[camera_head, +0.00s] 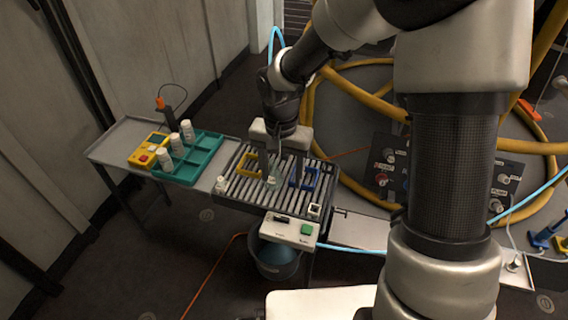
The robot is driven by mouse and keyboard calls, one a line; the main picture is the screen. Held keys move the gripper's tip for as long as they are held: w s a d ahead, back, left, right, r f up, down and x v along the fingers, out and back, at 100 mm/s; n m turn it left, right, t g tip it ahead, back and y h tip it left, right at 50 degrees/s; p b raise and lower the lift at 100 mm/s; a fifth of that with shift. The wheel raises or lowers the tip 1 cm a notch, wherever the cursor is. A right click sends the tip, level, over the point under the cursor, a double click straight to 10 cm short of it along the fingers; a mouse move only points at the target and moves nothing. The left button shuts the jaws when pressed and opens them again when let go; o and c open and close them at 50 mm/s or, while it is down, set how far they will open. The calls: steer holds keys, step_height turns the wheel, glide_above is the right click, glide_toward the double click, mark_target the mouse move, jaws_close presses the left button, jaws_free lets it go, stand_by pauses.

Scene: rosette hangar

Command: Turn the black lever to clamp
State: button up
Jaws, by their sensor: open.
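A white control box (290,232) is fixed at the front edge of the slatted roller bed (240,190). It carries a small dark part (281,218), which may be the black lever; its position is too small to read. A green button (306,229) is to its right. My gripper (281,178) points down over the roller bed, behind the control box, with its fingers apart. A clear, glassy object (273,179) shows near the left fingertip; I cannot tell if they touch. A yellow frame (247,164) and a blue frame (303,179) stand on either side.
A teal tray (203,158) with several white bottles and a yellow device (148,152) are on the left table. A small white block (221,184) lies at the bed's left. A bucket (276,262) stands below. Yellow hoses (352,95) and a dark panel (386,165) are behind, right.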

mark_target(282, 217)
step_height(282, 217, down, 18)
steer(key=b, duration=0.4)
steer(key=shift+a+r+b, duration=0.1)
steer(key=shift+b, duration=0.25)
steer(key=c, duration=1)
